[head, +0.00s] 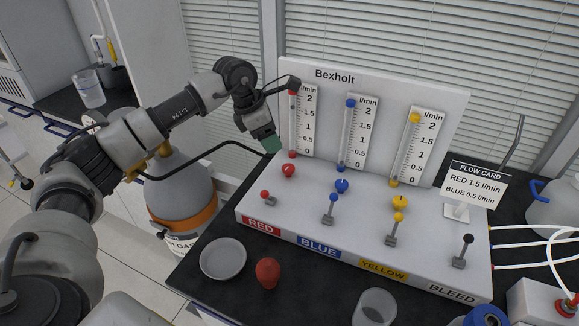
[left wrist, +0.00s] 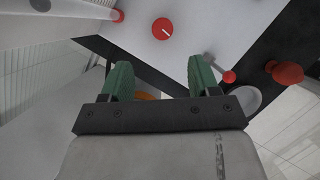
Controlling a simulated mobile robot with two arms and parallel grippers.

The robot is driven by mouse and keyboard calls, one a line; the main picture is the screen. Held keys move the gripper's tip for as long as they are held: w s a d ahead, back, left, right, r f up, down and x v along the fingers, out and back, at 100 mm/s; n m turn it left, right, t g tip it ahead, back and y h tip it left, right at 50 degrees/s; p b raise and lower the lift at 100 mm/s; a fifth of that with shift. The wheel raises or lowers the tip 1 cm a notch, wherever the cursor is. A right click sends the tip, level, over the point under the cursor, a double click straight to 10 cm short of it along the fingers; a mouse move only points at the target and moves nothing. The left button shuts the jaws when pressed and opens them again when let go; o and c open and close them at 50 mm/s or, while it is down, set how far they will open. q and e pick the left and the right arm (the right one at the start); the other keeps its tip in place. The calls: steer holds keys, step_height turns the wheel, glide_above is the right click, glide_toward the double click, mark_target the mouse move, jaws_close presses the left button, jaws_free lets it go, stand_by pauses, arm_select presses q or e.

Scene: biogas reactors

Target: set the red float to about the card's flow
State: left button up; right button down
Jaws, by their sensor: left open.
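The white Bexholt panel (head: 370,90) carries red, blue and yellow flow tubes with l/min scales. The red tube has red ends, the top one (head: 292,92) near my arm; I cannot make out its float. The red knob (head: 288,170) sits below this tube and also shows in the left wrist view (left wrist: 162,30). The flow card (head: 474,184) reads RED 1.5 and BLUE 0.5 l/min. My left gripper (head: 268,142), with green fingers, is open and empty, left of and above the red knob. In the left wrist view the knob lies beyond its fingertips (left wrist: 160,75). My right gripper is not seen.
A red toggle lever (head: 267,196) stands close to the red knob; the blue knob (head: 341,186) and yellow knob (head: 400,202) are to the right. A grey dish (head: 223,258), a red bulb (head: 267,272) and a glass (head: 375,306) stand on the black bench in front.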

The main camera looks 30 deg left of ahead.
mark_target(287, 167)
arm_select(q)
steer(key=p+x, duration=0.1)
steer(key=x, duration=0.9)
steer(key=shift+s+d+p, duration=0.1)
steer(key=shift+s+p, duration=0.05)
steer(key=shift+p, duration=0.15)
steer(key=c, duration=0.9)
steer(key=shift+f+m+b, duration=0.15)
steer(key=shift+m+b, duration=0.15)
steer(key=shift+b, duration=0.3)
